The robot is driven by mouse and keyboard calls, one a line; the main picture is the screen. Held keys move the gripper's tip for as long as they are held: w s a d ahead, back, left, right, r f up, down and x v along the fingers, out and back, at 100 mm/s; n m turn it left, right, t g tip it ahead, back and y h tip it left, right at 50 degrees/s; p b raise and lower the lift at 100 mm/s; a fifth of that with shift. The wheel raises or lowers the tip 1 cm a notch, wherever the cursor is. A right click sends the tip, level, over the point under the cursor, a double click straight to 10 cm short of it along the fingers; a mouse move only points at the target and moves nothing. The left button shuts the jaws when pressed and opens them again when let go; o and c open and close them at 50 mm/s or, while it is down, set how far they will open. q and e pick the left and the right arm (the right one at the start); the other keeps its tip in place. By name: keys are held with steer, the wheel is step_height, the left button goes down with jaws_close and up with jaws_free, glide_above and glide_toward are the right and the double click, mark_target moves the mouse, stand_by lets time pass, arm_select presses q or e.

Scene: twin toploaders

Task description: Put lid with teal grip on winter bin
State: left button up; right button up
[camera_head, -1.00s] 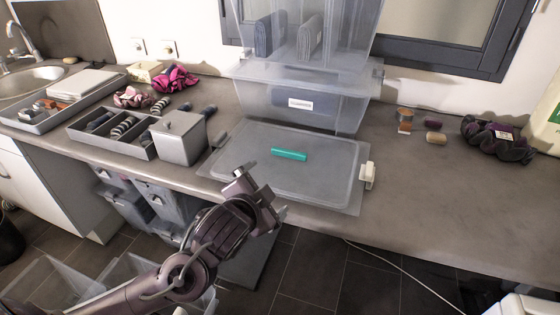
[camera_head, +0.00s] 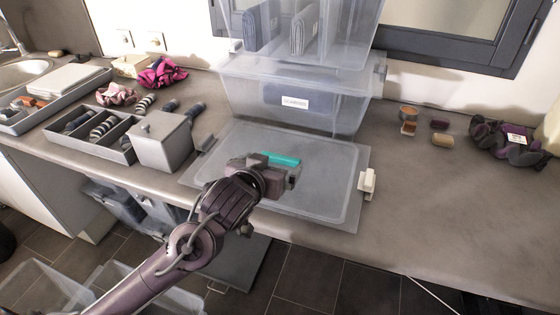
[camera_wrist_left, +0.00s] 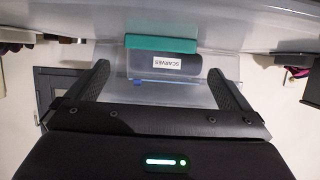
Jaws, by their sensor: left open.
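The lid (camera_head: 315,200) is a flat translucent panel lying on the counter, with a teal bar grip (camera_head: 281,158) near its middle. A clear bin (camera_head: 345,110) stands right behind it; its label reads SCARVES in the left wrist view (camera_wrist_left: 178,63). I see no label naming a winter bin. My left gripper (camera_head: 279,172) is low over the lid at the teal grip, hiding part of it. In the left wrist view the left gripper (camera_wrist_left: 158,68) is open, and the teal grip (camera_wrist_left: 160,44) lies just past its fingertips, with nothing held. My right gripper is out of view.
Another clear bin (camera_head: 345,25) with folded cloth is on top of the labelled bin. A grey lidded box (camera_head: 163,145) and divided tray (camera_head: 90,130) stand left of the lid. A white clip (camera_head: 367,184) is at the lid's right edge. The right counter is mostly clear.

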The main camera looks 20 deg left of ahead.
mark_target(280, 158)
arm_select(q)
steer(key=shift+x, duration=0.9)
steer(key=x, duration=0.1)
steer(key=p+x, duration=0.1)
steer(key=x, duration=0.1)
steer(key=shift+w+f, duration=0.15)
steer(key=shift+f, duration=0.25)
steer(key=shift+w+f, duration=0.1)
steer(key=shift+w, duration=0.1)
steer(key=c, duration=0.9)
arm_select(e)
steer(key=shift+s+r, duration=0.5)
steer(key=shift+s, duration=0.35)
